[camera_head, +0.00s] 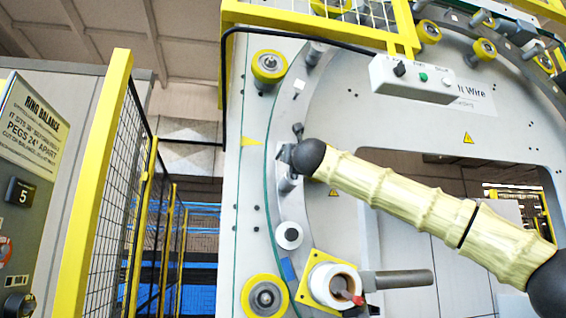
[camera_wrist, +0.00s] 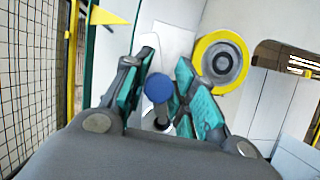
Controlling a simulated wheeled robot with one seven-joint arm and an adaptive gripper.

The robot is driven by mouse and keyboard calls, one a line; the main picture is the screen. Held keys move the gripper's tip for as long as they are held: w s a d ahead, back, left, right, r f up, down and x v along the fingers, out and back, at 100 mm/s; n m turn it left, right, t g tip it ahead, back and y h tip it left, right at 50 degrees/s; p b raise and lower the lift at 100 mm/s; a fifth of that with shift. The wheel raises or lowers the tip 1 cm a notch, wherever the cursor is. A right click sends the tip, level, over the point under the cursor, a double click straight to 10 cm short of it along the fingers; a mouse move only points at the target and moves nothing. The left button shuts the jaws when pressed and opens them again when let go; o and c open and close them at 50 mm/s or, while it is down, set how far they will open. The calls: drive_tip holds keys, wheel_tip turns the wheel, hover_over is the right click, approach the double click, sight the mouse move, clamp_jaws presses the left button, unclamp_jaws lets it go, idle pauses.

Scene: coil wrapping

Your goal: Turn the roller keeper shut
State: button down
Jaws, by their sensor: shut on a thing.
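In the wrist view, a pin with a round blue cap (camera_wrist: 158,88) stands between the teal pads of my gripper (camera_wrist: 165,66). The pads are close on both sides of it, and my gripper is shut on it. The pin looks like the keeper's handle, but its latch part is hidden. In the head view, my gripper (camera_head: 288,154) is at the left side of the pale ring machine (camera_head: 255,190), partly hidden behind my wrist. The pin cannot be made out clearly there.
Yellow rollers sit above (camera_head: 269,66) and below (camera_head: 265,297) my gripper. A yellow bracket (camera_head: 309,270) holds a cylinder with a red lever (camera_head: 350,297). A control box (camera_head: 415,80) hangs at upper right. A mesh fence (camera_head: 135,190) stands at left.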

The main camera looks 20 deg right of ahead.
drive_tip(key=shift+d+r+m, duration=0.15)
drive_tip(key=shift+d+m, duration=0.25)
drive_tip(key=c, duration=1.5)
unclamp_jaws()
drive_tip(key=o, duration=0.3)
drive_tip(key=shift+d, duration=0.1)
drive_tip(key=shift+w+a+f, duration=0.1)
drive_tip(key=shift+a+f, duration=0.15)
drive_tip(key=v, duration=1.2)
